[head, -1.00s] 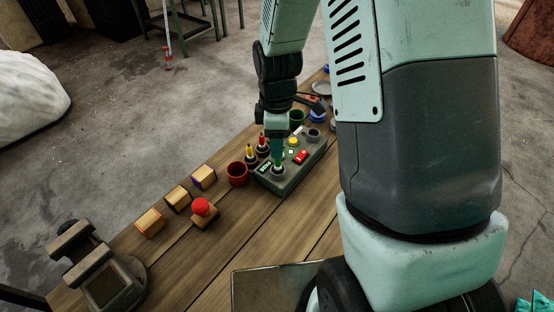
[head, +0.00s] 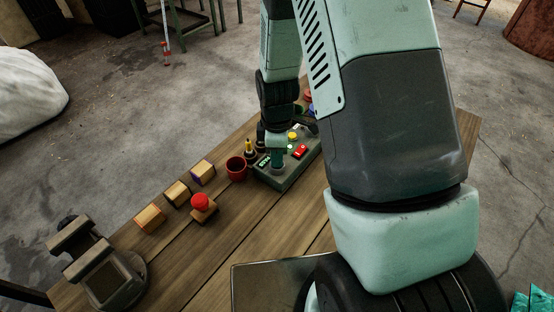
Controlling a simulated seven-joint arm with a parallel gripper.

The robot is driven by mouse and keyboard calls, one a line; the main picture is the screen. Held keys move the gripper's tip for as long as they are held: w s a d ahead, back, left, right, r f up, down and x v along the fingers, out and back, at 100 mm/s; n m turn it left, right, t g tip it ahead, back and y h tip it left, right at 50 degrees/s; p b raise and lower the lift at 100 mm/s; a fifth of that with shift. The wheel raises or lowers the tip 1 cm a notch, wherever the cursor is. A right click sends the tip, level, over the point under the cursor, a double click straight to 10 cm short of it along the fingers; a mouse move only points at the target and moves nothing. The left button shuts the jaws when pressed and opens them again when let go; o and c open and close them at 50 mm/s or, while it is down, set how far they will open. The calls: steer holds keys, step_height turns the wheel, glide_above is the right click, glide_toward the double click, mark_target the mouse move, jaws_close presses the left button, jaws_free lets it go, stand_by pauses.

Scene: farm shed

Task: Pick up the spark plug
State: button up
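My gripper (head: 277,161) points down over the near left end of a grey-green box (head: 285,183) on the wooden table. Its fingertips are at or just above a round fitting on the box top. They are small and partly hidden by the wrist, so I cannot tell whether they are open or hold something. I cannot make out a spark plug for certain; one at the fitting would be hidden by the fingers.
The box carries a yellow button (head: 292,136) and a red switch (head: 300,151). A red cup (head: 236,168) and a yellow-topped dark piece (head: 249,150) stand close on its left. Several wooden blocks (head: 177,193), a red-knobbed block (head: 202,206) and a vise (head: 100,268) lie nearer.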

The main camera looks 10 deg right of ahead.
jaws_close()
step_height(320, 180, up, 10)
steer(key=shift+r, duration=0.1)
stand_by(0.4)
